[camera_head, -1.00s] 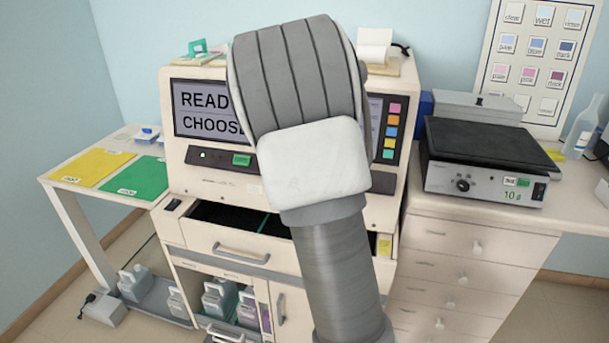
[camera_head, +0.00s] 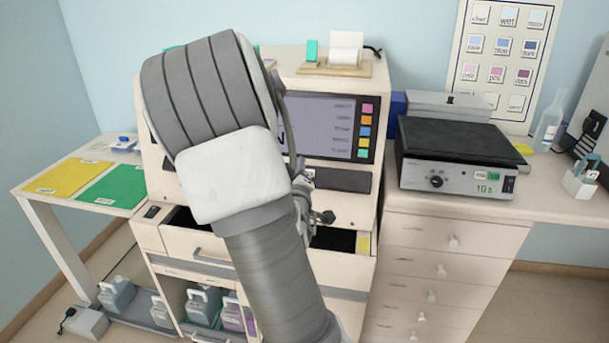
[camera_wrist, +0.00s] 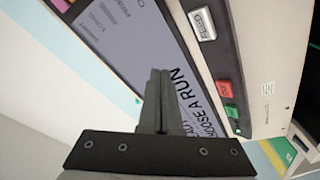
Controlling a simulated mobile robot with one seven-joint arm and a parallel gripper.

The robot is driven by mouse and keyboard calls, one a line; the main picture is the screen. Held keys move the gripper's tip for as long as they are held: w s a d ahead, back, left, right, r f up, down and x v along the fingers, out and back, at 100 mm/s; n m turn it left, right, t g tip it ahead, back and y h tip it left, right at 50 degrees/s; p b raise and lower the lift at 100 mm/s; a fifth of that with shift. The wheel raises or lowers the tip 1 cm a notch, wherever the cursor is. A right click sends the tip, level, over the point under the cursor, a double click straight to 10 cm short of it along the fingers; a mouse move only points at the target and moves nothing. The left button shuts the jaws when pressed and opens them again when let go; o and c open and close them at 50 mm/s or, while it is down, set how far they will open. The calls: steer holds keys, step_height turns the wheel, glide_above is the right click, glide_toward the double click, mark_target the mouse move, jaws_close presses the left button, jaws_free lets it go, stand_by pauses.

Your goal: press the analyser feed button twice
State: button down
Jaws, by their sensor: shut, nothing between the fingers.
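The analyser (camera_head: 345,205) is the large cream machine in the middle of the head view. The FEED button (camera_wrist: 202,22) is a pale grey key with dark lettering on the dark strip below the screen. It shows at the top of the wrist view and I cannot make it out in the head view, where my arm covers part of the panel. My gripper (camera_wrist: 159,72) is shut and empty. Its fingers appear over the screen (camera_wrist: 135,45), to the left of and lower than the FEED button in the wrist view. I see no contact with the button.
A red button (camera_wrist: 224,90) and a green button (camera_wrist: 231,112) share the strip with FEED. A paper roll (camera_head: 346,45) stands on the analyser. A hotplate (camera_head: 455,182) is on the right counter, and yellow (camera_head: 68,177) and green (camera_head: 112,186) mats lie on the left table.

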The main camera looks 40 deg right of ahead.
steer(key=w+d+f+b, duration=0.4)
steer(key=f+b, duration=0.1)
steer(key=f, duration=0.1)
steer(key=shift+d, duration=0.25)
stand_by(2.0)
steer(key=shift+w+d+f+b, duration=0.15)
steer(key=shift+d+f+b, duration=0.15)
steer(key=shift+b, duration=0.35)
steer(key=shift+w+d+f+b, duration=0.1)
steer(key=shift+w+f+b, duration=0.1)
steer(key=shift+b, duration=0.15)
steer(key=shift+s+r, duration=0.1)
steer(key=shift+s, duration=0.05)
stand_by(0.5)
steer(key=shift+s+a+r, duration=0.25)
steer(key=shift+a+r, duration=0.15)
steer(key=shift+p, duration=0.3)
